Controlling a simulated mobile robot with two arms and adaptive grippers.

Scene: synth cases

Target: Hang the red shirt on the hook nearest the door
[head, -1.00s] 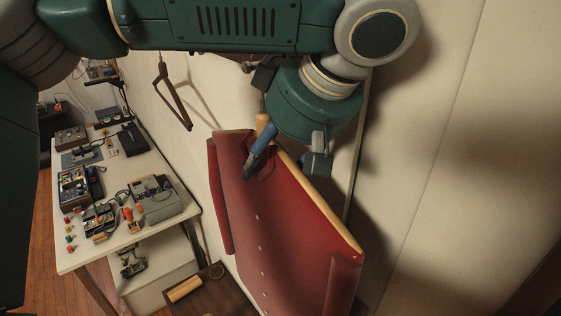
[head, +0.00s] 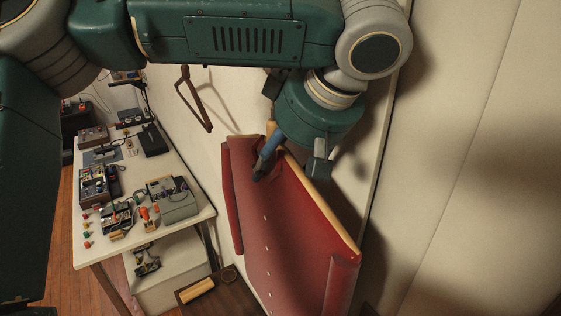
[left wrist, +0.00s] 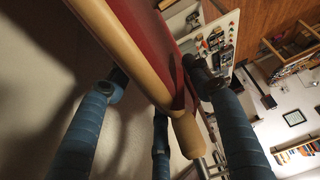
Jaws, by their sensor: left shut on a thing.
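The red shirt (head: 290,225) hangs stiff and slanted near the pale wall in the head view, with a row of small white dots down its front. A pale wooden bar (head: 335,228) runs along its right edge and also shows in the left wrist view (left wrist: 125,50). My left gripper (head: 285,163) is shut at the shirt's upper end. In the left wrist view its blue fingers (left wrist: 158,90) flank the bar and red cloth; the exact contact is partly hidden. I cannot make out a hook or a door for certain. My right gripper is out of view.
A brown wooden hanger-like frame (head: 195,100) hangs on the wall left of the shirt. A white table (head: 165,233) with electronic devices stands at the left. A low dark brown surface (head: 235,298) with a wooden roll lies below. The wall at the right is bare.

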